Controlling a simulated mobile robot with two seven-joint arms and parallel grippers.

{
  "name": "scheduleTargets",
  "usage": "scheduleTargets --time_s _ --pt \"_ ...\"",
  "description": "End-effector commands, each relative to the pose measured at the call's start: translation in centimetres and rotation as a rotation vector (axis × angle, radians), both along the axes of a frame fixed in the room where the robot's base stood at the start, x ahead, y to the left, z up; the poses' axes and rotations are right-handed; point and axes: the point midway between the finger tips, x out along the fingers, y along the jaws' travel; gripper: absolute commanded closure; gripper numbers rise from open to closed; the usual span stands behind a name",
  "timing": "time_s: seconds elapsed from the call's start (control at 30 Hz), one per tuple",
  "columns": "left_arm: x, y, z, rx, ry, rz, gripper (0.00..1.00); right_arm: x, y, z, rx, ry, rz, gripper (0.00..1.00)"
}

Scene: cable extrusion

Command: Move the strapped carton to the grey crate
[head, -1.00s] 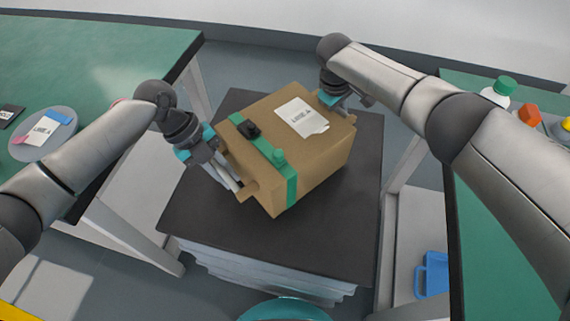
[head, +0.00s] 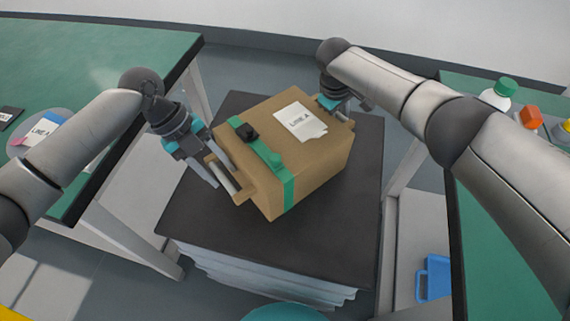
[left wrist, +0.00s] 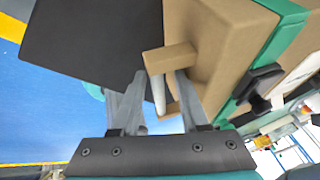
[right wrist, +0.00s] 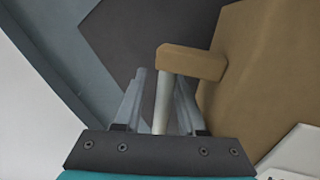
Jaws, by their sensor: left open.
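The strapped carton (head: 318,165) is a brown box with a green strap (head: 288,190), a black buckle and a white label. It sits on a dark-topped stand (head: 230,245). A handle with a pale bar (head: 226,178) juts from its left side. My left gripper (head: 208,172) is open at this handle. In the left wrist view the bar (left wrist: 159,92) lies between the fingers, apart from them. My right gripper (right wrist: 160,78) is at the far-side handle, its bar (right wrist: 163,105) between fingers that look open; the head view mostly hides them. I cannot identify a grey crate.
A green table (head: 120,50) on the left holds a round plate with labels. A green table (head: 505,235) on the right holds a green-capped bottle (head: 498,93) and an orange item. A blue bin (head: 435,277) is low at the right.

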Motion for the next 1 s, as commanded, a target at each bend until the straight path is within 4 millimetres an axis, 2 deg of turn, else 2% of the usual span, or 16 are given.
scheduleTargets --time_s 0.03,0.23,0.43,0.57,0.77,1.0 --pt "0.3 0.4 1.0 0.000 -0.006 0.002 0.52 -0.1 0.3 -0.1 0.004 0.003 0.004 0.52" --pt "0.5 1.7 3.2 0.004 0.000 0.002 0.52 -0.1 0.3 -0.1 0.003 0.003 0.004 0.52" --pt "0.6 2.1 4.1 0.005 0.004 0.000 0.52 -0.1 0.3 0.1 0.003 0.003 0.004 0.52" --pt "0.6 2.2 4.2 0.006 0.005 0.000 0.52 -0.2 0.4 0.9 0.004 0.002 0.003 0.52" --pt "0.6 2.2 4.1 0.006 0.005 0.000 0.52 -0.6 0.9 3.7 0.003 -0.002 0.004 0.52" --pt "0.5 2.2 4.1 0.006 0.005 0.000 0.52 -1.4 1.8 8.3 0.004 -0.003 0.003 0.52"
